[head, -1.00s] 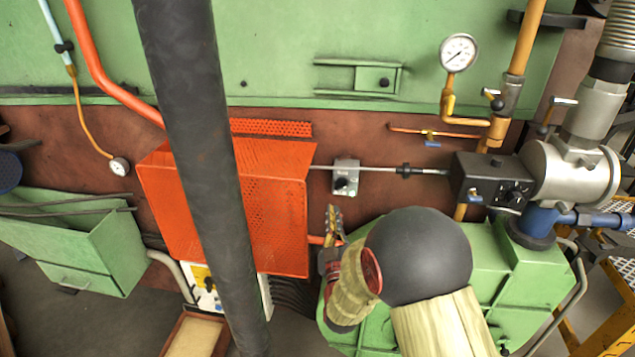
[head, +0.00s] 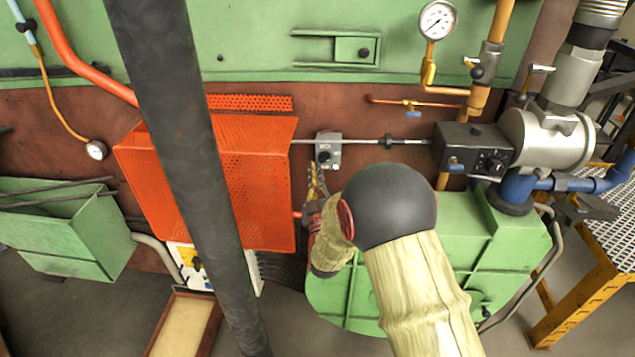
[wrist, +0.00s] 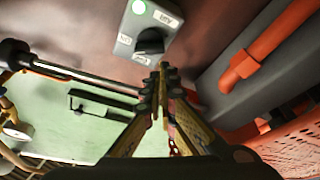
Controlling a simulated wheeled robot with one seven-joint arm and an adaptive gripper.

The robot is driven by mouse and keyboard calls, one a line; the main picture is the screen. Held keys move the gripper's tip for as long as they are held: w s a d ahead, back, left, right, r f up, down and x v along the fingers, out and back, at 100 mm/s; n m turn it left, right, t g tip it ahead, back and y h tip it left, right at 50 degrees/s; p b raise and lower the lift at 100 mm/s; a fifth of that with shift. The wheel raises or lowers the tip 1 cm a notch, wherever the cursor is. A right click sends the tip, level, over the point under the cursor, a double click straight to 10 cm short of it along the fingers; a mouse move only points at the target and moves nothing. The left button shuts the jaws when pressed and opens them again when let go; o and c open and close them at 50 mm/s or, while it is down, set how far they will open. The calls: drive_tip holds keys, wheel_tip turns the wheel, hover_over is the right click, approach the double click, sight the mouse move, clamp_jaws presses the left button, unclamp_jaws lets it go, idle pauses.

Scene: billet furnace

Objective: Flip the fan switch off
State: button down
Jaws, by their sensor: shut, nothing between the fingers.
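A small grey switch box (head: 328,143) is on the red-brown wall, right of the orange mesh guard. My gripper (head: 315,172) is just below the box in the head view. In the wrist view its fingertips (wrist: 163,68) are together, just below the knob in the picture, with nothing between them. I cannot tell whether they touch the knob.
The orange mesh guard (head: 265,190) stands close left of my gripper. A thin metal rod (head: 375,142) runs from near the box to a black control unit (head: 462,145). A green housing (head: 490,240) is below right. A dark pole (head: 185,150) crosses the view.

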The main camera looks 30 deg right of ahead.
drive_tip(key=shift+x, duration=1.8)
drive_tip(key=shift+w+a+f+n+y+b, duration=0.15)
drive_tip(key=shift+n+y+b, duration=0.2)
drive_tip(key=shift+n, duration=0.45)
drive_tip(key=shift+d+f+n+y+b, duration=0.1)
drive_tip(key=shift+f+n+y+b, duration=0.2)
drive_tip(key=shift+n, duration=0.5)
wheel_tip(320, 180, down, 2)
drive_tip(key=n+y+b, duration=0.1)
drive_tip(key=n, duration=0.2)
drive_tip(key=n+g+b, duration=0.1)
drive_tip(key=n+b, duration=0.1)
drive_tip(key=n, duration=0.1)
drive_tip(key=n+y+b, duration=0.1)
drive_tip(key=n+b, duration=0.1)
drive_tip(key=n, duration=0.1)
drive_tip(key=shift+f+n+g+y, duration=0.1)
drive_tip(key=shift+n+g+y, duration=0.2)
drive_tip(key=shift+g+y, duration=0.1)
drive_tip(key=shift+b, duration=0.3)
